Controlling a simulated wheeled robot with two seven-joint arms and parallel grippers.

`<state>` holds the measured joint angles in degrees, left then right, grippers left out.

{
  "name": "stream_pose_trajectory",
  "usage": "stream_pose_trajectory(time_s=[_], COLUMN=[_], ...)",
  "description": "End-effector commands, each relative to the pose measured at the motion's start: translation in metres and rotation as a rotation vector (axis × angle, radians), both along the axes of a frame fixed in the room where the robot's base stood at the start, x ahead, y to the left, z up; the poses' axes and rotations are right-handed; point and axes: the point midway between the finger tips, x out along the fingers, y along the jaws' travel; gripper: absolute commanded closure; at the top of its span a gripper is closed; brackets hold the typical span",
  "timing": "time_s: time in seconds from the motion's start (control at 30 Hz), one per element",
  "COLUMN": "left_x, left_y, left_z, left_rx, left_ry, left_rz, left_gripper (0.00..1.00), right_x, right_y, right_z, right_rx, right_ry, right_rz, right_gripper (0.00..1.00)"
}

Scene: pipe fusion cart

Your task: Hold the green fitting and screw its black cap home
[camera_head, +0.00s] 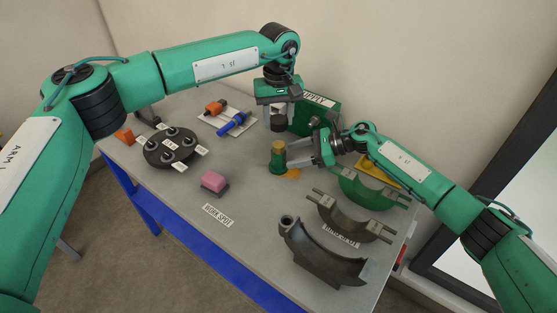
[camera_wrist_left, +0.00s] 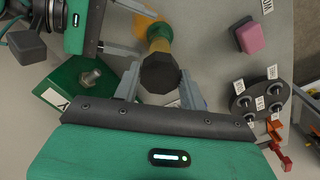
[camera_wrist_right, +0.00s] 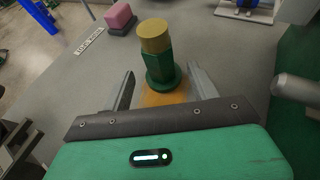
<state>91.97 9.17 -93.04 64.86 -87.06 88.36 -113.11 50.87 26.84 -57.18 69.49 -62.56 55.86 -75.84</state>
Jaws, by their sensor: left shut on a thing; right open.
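The green fitting (camera_head: 278,165) with its brass-coloured top stands upright on the grey table; it also shows in the right wrist view (camera_wrist_right: 159,66). My left gripper (camera_head: 278,119) is shut on the black cap (camera_wrist_left: 160,74) and holds it in the air above the fitting, apart from it. In the left wrist view the cap partly hides the fitting (camera_wrist_left: 158,44). My right gripper (camera_head: 293,154) is open and low, level with the fitting. In the right wrist view its fingers (camera_wrist_right: 160,88) lie on either side of the fitting's lower part, with gaps visible.
A green supply box (camera_head: 326,120) stands behind the fitting. A pink block (camera_head: 214,181) and a black round stand (camera_head: 170,147) are to the left. Curved clamp halves (camera_head: 327,255) lie at the front right. The table's middle front is clear.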

Motion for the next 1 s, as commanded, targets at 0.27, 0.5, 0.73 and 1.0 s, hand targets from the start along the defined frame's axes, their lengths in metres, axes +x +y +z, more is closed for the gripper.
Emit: stream_pose_trajectory(time_s=[0.27, 0.5, 0.73, 1.0], left_x=[0.0, 0.0, 0.0, 0.0], left_y=[0.0, 0.0, 0.0, 0.0], left_z=[0.0, 0.0, 0.0, 0.0], left_rx=[0.0, 0.0, 0.0, 0.0], left_ry=[0.0, 0.0, 0.0, 0.0], left_rz=[0.0, 0.0, 0.0, 0.0], left_gripper=[0.79, 0.79, 0.79, 0.79], right_x=[0.003, 0.004, 0.004, 0.004], right_y=[0.041, 0.051, 0.052, 0.051], right_z=[-0.017, -0.021, -0.021, -0.021], right_rx=[0.001, 0.0, 0.0, 0.0], right_ry=[0.0, 0.001, 0.0, 0.0], right_rz=[0.0, -0.001, -0.001, -0.001], right_gripper=[0.4, 0.4, 0.4, 0.89])
